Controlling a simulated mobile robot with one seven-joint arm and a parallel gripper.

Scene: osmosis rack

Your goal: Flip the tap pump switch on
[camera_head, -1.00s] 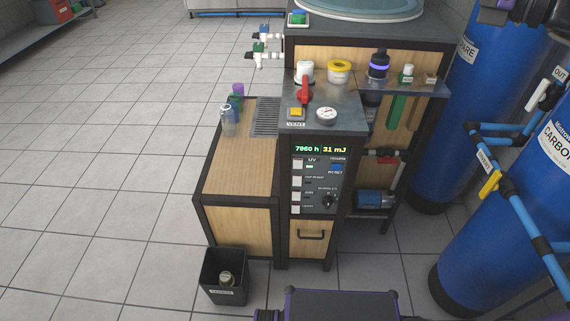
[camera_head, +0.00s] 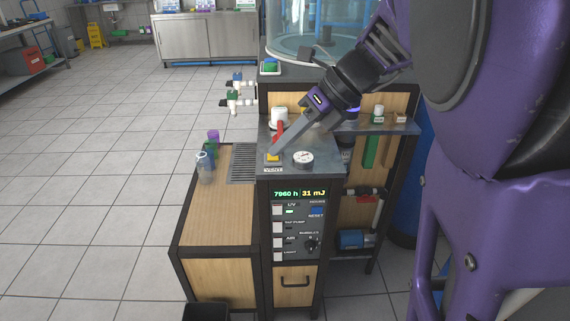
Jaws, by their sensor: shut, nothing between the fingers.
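The control panel (camera_head: 298,248) is on the front of the rack's narrow column, below a lit green display (camera_head: 300,194). The tap pump switch (camera_head: 277,228) is a pale square in the left column of switches, second from the top under the UV switch (camera_head: 277,210). Its indicator looks dark, while the UV indicator (camera_head: 290,211) glows green. My gripper (camera_head: 278,149) reaches in from the upper right, shut and empty. Its tip is above the panel, close to a yellow button (camera_head: 273,156) on the column's top; I cannot tell whether it touches. The tap pump switch is unobstructed.
A red-handled valve (camera_head: 279,132) and a round gauge (camera_head: 303,158) stand close to my gripper tip. Bottles (camera_head: 205,165) stand on the wooden cabinet at left. A black bin (camera_head: 206,312) is on the floor. Space in front of the panel is clear.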

